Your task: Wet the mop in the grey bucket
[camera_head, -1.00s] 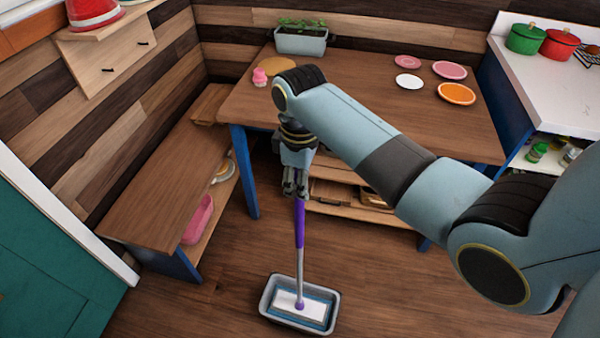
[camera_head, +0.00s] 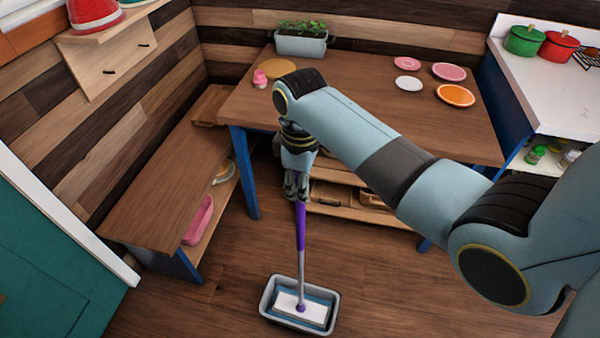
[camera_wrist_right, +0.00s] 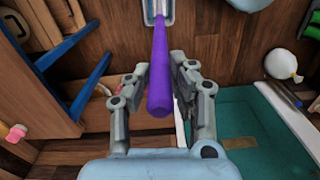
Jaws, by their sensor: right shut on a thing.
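The mop (camera_head: 300,228) stands nearly upright, with a purple handle, a grey lower pole and a flat white head. Its head (camera_head: 300,306) is inside the grey bucket (camera_head: 334,312), which sits on the floor; blue shows around the head within the bucket. My right gripper (camera_head: 297,192) is shut on the top of the purple handle. In the right wrist view the handle (camera_wrist_right: 160,75) lies between the two fingers, and part of the bucket (camera_wrist_right: 172,12) shows at the top edge. My left gripper is not in view.
A wooden table (camera_head: 350,85) with plates and a planter (camera_head: 301,42) stands behind the mop. A low bench (camera_head: 165,195) runs along the left wall, with a pink bin (camera_head: 199,220) under it. The floor (camera_head: 380,270) right of the bucket is clear.

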